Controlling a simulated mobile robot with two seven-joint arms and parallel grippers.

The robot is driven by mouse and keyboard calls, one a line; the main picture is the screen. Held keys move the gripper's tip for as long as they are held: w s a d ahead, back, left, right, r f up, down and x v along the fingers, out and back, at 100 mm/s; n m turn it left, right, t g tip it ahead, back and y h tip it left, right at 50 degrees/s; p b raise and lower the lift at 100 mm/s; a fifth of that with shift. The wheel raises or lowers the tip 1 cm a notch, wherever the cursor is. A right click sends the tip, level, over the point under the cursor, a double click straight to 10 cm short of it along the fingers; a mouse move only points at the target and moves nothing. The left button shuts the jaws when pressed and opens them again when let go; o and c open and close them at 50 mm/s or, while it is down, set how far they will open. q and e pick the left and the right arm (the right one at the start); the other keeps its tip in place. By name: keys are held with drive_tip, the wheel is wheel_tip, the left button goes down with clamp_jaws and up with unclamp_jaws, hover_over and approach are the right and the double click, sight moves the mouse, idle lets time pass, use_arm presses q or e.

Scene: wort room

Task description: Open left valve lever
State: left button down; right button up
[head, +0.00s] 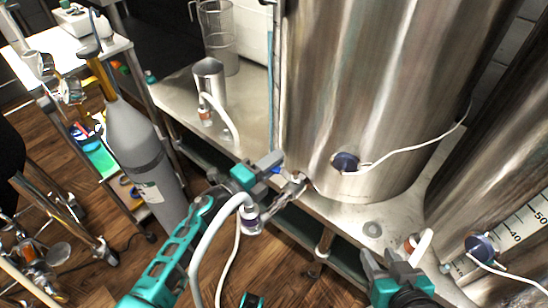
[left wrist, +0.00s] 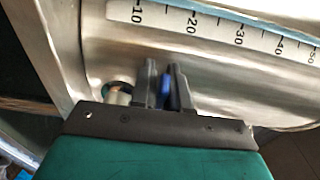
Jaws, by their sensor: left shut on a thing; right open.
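The blue valve lever (head: 277,170) is at the foot of the large steel kettle (head: 375,75), beside a metal valve (head: 297,182). My left gripper (head: 270,163) is at the lever. In the left wrist view the two dark fingers (left wrist: 165,85) are closed around the blue lever (left wrist: 166,90), one on each side. Only a narrow strip of the lever shows between them. My right gripper (head: 397,266) is open and apart from the lever, near the bench front at the lower right; its fingers are partly hidden.
A white hose (head: 205,245) hangs from the valve fitting. A second steel vessel (head: 500,140) stands at the right. A steel pitcher (head: 209,80) stands on the bench (head: 180,95). A grey gas cylinder (head: 140,150) stands on the floor at the left. A graduated scale (left wrist: 225,30) is on the kettle.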

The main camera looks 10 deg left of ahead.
use_arm(q)
drive_tip(key=shift+s+a+n+t+y, duration=0.1)
drive_tip(key=shift+s+n+t+y, duration=0.1)
drive_tip(key=shift+n+t+y, duration=0.4)
drive_tip(key=c, duration=1.2)
unclamp_jaws()
